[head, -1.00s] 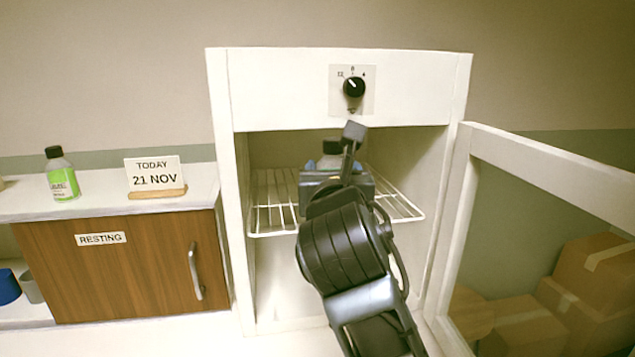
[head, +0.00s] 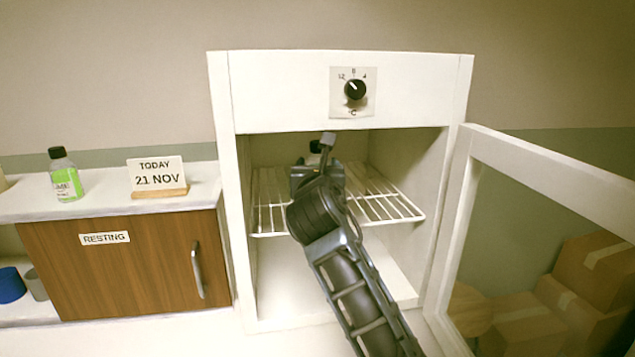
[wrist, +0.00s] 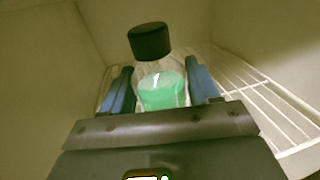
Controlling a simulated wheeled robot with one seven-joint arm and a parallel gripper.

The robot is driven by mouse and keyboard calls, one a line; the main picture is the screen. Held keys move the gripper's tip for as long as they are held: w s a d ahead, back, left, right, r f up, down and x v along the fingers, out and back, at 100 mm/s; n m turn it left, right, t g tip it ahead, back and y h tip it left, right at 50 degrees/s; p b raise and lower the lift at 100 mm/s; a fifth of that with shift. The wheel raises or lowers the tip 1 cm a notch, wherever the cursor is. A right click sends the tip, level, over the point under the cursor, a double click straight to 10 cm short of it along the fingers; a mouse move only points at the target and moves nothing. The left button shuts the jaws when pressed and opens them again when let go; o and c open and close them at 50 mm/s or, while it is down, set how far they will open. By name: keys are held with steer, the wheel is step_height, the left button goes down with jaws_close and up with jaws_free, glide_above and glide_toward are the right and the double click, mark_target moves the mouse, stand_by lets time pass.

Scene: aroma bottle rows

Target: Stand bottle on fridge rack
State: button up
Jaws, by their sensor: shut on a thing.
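A clear bottle (wrist: 161,88) with a black cap and green liquid stands between the two blue-lined fingers of my gripper (wrist: 158,92) in the wrist view. My gripper is shut on it. In the head view my gripper (head: 318,165) is inside the open fridge, over the left-middle part of the white wire rack (head: 385,207). The rack also shows in the wrist view (wrist: 262,100). The bottle looks upright. Its base is hidden by the gripper, so I cannot tell whether it touches the rack. In the head view my arm hides most of the bottle.
The fridge door (head: 545,250) stands open at the right. The rack's right side is bare. A dial (head: 355,89) sits above the opening. At the left, another green bottle (head: 65,175) and a date sign (head: 157,176) stand on a counter (head: 110,202) with a "RESTING" cabinet.

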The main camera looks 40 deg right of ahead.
step_height(320, 180, down, 3)
steer(key=shift+r, duration=0.2)
steer(key=shift+w+d+f, duration=0.1)
steer(key=shift+w+f, duration=0.05)
steer(key=shift+f, duration=0.25)
steer(key=shift+f, duration=0.1)
steer(key=o, duration=1.2)
steer(key=shift+f, duration=0.1)
steer(key=b+v, duration=0.1)
steer(key=v, duration=1.1)
steer(key=shift+r, duration=0.2)
